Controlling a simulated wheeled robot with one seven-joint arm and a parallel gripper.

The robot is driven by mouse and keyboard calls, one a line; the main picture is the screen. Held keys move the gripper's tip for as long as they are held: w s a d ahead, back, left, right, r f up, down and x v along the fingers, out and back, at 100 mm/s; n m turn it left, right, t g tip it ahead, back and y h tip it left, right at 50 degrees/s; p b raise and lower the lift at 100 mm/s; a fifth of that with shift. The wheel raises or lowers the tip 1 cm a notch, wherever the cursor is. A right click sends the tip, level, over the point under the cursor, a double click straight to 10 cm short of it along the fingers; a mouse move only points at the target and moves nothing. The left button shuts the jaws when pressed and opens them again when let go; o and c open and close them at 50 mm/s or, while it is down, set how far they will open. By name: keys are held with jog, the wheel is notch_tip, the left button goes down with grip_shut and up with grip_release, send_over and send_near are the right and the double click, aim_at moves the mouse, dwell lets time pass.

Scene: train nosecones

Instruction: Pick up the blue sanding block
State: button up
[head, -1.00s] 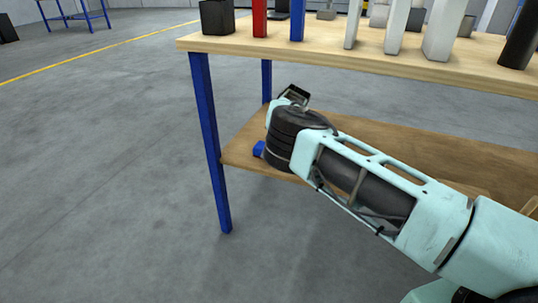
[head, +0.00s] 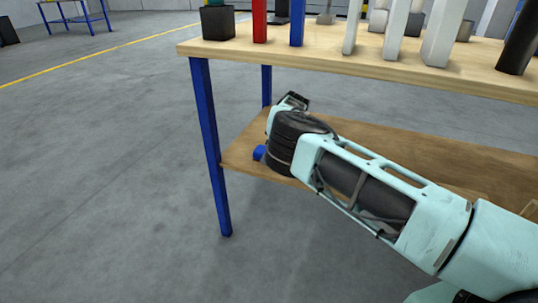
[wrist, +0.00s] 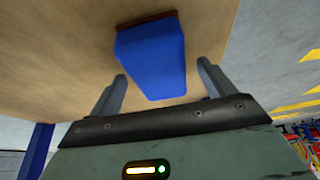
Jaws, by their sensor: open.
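The blue sanding block (wrist: 153,62) lies on the lower wooden shelf (head: 420,152) of the workbench. It has a dark reddish-brown strip along one edge in the wrist view. In the head view only a small blue part of the block (head: 259,153) shows at the left of my arm; the rest is hidden behind it. My gripper (wrist: 162,82) is open. In the wrist view its two fingers stand on either side of the block's near part, with a gap at each side. My gripper's fingers are hidden in the head view.
The upper tabletop (head: 330,53) sits above my arm and carries several upright blocks, including a red one (head: 260,20) and a blue one (head: 297,22). A blue table leg (head: 211,150) stands left of the block. The floor to the left is clear.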

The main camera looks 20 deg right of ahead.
jog(key=shift+f, duration=0.1)
dwell(0.3)
jog(key=c, duration=1.2)
jog(key=shift+o, duration=0.2)
jog(key=shift+b, duration=0.4)
notch_tip(320, 180, up, 4)
jog(key=shift+w+r+p, duration=0.1)
jog(key=shift+r+p, duration=0.1)
jog(key=shift+p, duration=0.75)
jog(key=s+a+p, duration=0.4)
jog(key=s+a, duration=0.6)
jog(key=s, duration=0.4)
jog(key=shift+s+a+f, duration=0.2)
jog(key=shift+s+a, duration=0.1)
jog(key=shift+s, duration=0.05)
